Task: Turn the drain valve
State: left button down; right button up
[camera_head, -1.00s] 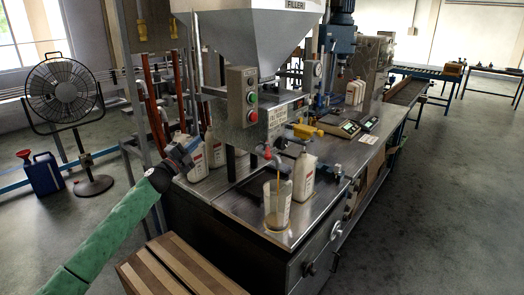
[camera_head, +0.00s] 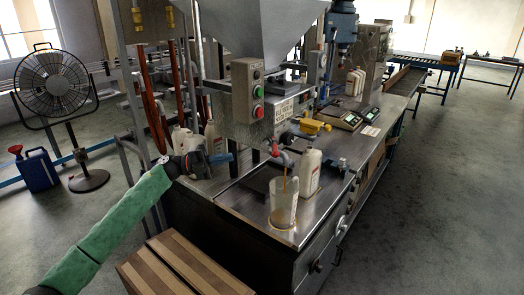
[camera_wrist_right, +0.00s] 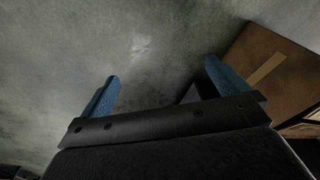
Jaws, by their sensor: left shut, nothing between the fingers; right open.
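In the head view, a small valve with a red handle (camera_head: 275,149) sits low on the front of the filler machine. A thin amber stream (camera_head: 285,184) runs down from its spout into a clear beaker (camera_head: 283,211) on the metal bench. My left gripper (camera_head: 229,158), with blue fingers, is shut and empty, left of the valve and apart from it. My right gripper (camera_wrist_right: 160,88) shows only in the right wrist view. It is open, with nothing between its blue fingers and grey floor behind.
A white bottle (camera_head: 309,173) stands right of the beaker. A control box (camera_head: 247,91) with coloured buttons is on the machine above the valve. More white bottles (camera_head: 186,140) stand near my left arm.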

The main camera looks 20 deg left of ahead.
pick_arm(q)
jog(key=p, duration=0.6)
send_near(275, 148)
jog(key=w+d, duration=0.2)
jog(key=d, duration=0.3)
jog(key=shift+w+d+r, duration=0.15)
jog(key=shift+w+d, duration=0.05)
jog(key=shift+w, duration=0.1)
pick_arm(e)
jog(key=s+d+f, duration=0.2)
jog(key=f, duration=0.7)
jog(key=s+d+f, duration=0.1)
jog(key=s+f, duration=0.1)
jog(key=f, duration=0.8)
jog(key=shift+d+f, duration=0.3)
jog(key=shift+d, duration=0.1)
pick_arm(q)
jog(key=shift+d, duration=0.1)
